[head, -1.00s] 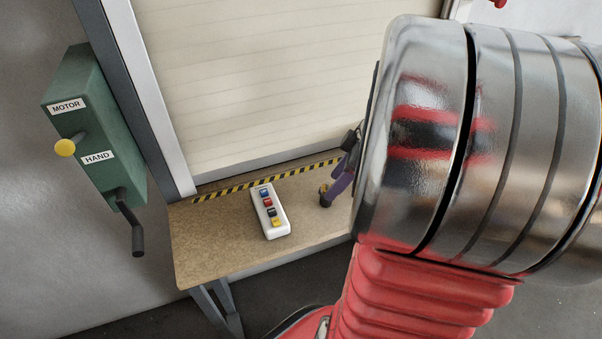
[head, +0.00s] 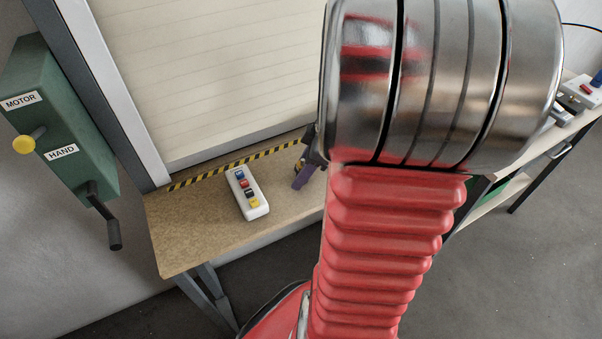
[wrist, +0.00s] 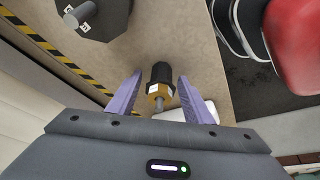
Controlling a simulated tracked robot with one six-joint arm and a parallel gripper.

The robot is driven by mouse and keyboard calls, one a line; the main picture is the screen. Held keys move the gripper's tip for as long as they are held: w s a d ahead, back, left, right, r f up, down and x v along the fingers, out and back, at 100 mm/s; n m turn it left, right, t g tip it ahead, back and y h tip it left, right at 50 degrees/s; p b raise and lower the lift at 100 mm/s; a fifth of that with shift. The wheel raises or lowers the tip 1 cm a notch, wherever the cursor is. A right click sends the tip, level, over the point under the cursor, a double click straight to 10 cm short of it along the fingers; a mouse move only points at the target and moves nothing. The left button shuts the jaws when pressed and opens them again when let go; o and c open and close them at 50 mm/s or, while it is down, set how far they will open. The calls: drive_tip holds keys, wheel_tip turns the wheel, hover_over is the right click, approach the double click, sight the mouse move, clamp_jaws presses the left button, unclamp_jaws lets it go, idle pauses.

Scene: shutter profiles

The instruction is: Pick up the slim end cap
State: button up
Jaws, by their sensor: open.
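A slim black end cap (wrist: 161,72) with an orange collar, a small white label and a grey pin stands on the tabletop in the wrist view. My gripper (wrist: 158,82) is open, with one purple finger on each side of the cap. Gaps show between the cap and both fingers, so it is not held.
A wider dark, many-sided piece (wrist: 97,14) with a pin and label stands nearby. A white button box (head: 247,193) lies on the bench (head: 200,243), by the striped tape and shutter (head: 190,80). A green motor box (head: 55,115) hangs at left. Another bench (head: 530,155) is at right.

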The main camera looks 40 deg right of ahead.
idle(0.5)
drive_tip(key=c, duration=0.9)
